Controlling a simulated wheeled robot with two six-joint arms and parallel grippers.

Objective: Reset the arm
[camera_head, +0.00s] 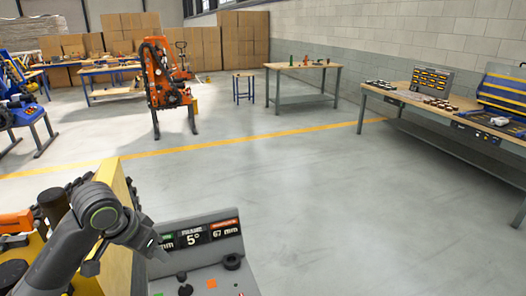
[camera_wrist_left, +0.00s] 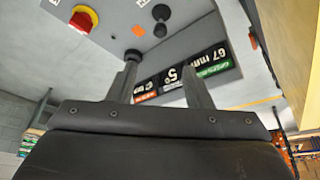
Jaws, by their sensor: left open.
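My left arm comes in from the lower left in the head view, and its gripper (camera_head: 163,256) hangs at the left edge of a grey control console (camera_head: 219,276). In the left wrist view the two fingers of this gripper (camera_wrist_left: 160,78) are apart with nothing between them. The console appears upside down there, with a display strip (camera_wrist_left: 183,73) reading 5° and 67 mm beyond the fingers. My right gripper is in neither view.
The console carries a red stop button (camera_wrist_left: 84,18) with a yellow ring. A yellow panel (camera_head: 118,182) stands beside my left arm. Open floor (camera_head: 300,205) lies ahead. Workbenches (camera_head: 303,84) stand farther back, with a long bench (camera_head: 440,115) at right and an orange machine (camera_head: 167,85) beyond.

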